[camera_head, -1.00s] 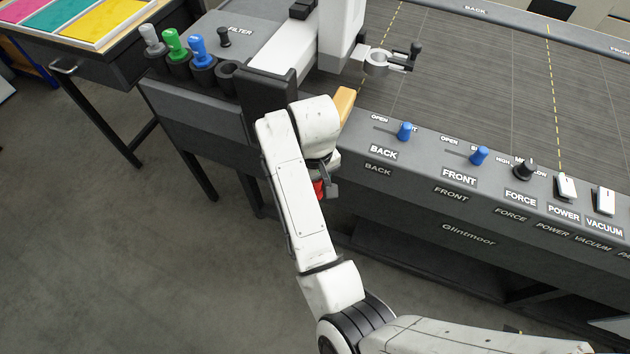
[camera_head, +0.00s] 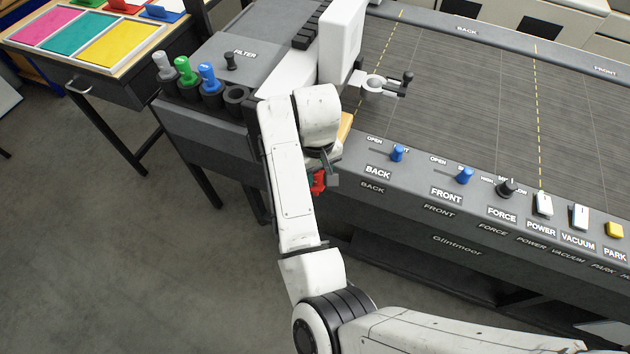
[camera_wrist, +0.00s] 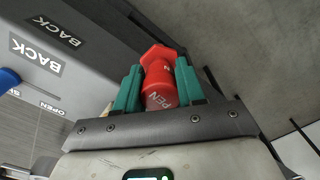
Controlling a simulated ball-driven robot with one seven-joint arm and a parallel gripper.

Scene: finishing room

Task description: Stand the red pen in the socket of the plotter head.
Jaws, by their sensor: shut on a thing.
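My gripper (camera_wrist: 158,88) is shut on the red pen (camera_wrist: 160,75), with a teal finger pad on each side of it in the wrist view. In the head view only a bit of the red pen (camera_head: 318,181) shows beside my wrist, in front of the plotter's front panel. The pen's lower end is hidden. The plotter head (camera_head: 341,40) is the white block above the bed. Its socket (camera_head: 375,85) is a pale ring on the head's right side, with a dark lever (camera_head: 407,80), and looks empty. The pen is apart from the socket, nearer to me and lower.
A rack at the left holds grey, green and blue pens (camera_head: 208,76) and one empty holder (camera_head: 236,98). Blue BACK and FRONT knobs (camera_head: 397,153), a FORCE dial (camera_head: 506,188) and switches line the panel. A table with coloured sheets (camera_head: 110,40) stands at the back left.

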